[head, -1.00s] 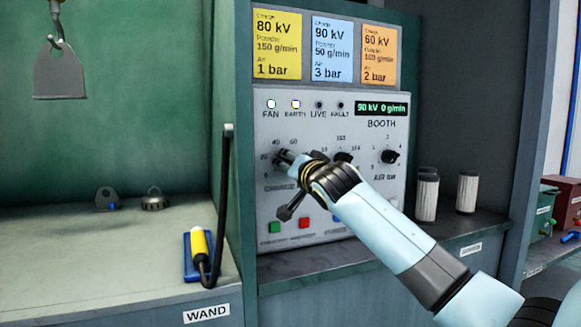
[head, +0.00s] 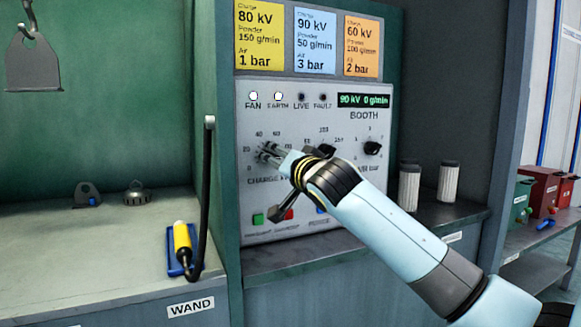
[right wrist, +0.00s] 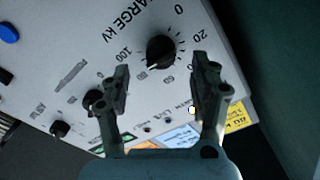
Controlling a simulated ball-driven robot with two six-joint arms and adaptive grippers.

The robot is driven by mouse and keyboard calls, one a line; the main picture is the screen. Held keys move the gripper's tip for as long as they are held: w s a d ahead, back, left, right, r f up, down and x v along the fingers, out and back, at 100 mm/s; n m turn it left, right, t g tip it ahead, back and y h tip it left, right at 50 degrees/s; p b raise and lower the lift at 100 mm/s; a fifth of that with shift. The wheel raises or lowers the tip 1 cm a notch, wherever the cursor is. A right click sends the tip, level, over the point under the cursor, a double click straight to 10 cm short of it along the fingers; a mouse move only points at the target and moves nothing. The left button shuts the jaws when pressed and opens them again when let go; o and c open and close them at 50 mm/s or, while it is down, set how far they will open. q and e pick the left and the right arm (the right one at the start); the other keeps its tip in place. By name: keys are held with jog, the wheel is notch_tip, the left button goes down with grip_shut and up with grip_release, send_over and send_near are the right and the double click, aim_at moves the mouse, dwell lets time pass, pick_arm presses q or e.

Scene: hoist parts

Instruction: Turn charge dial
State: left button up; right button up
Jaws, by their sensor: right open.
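The charge dial (right wrist: 161,50) is a round black knob on the grey booth panel (right wrist: 95,45), with printed numbers around it. The display (head: 363,100) reads 90 kV and 0 g/min. My left gripper is not in view.
Two other dials (head: 372,149) sit to the right on the panel. Yellow, blue (head: 314,42) and orange cards hang above. A yellow-handled wand (head: 182,243) rests on the left ledge. White cylinders (head: 409,186) stand right of the panel.

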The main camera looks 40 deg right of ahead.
jog(key=v, duration=0.7)
jog(key=shift+s, duration=0.25)
jog(key=shift+a, duration=0.1)
